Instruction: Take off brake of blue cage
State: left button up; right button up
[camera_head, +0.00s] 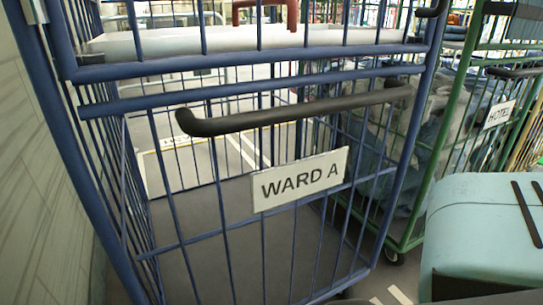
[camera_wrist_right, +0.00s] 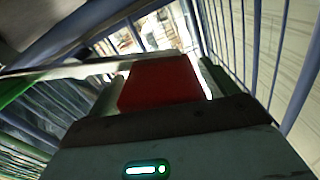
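The blue cage (camera_head: 222,225) fills most of the head view, with a black handle bar (camera_head: 290,108) and a "WARD A" sign (camera_head: 300,181) on its near side. In the right wrist view, a plain red block-like part (camera_wrist_right: 160,83), possibly the brake, shows between the fingers of my right gripper (camera_wrist_right: 163,85). The fingers stand apart on both sides of it, with a thin bright gap at the right finger. Contact on the left side cannot be told. Blue bars surround the gripper there. The head view shows neither gripper, and the cage's wheels are mostly hidden.
A green cage (camera_head: 437,150) with a "HOTEL" sign (camera_head: 498,114) and blue-grey cloth inside stands close at the right. A pale wall (camera_head: 35,180) runs along the left. My pale teal body part covers the lower right.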

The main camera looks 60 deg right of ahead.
jog(key=shift+a+f, duration=0.1)
jog(key=shift+a, duration=0.05)
jog(key=shift+s+a, duration=0.15)
jog(key=shift+s, duration=0.1)
jog(key=p+v, duration=0.1)
jog(key=v, duration=0.6)
jog(key=shift+s, duration=0.1)
dwell(0.4)
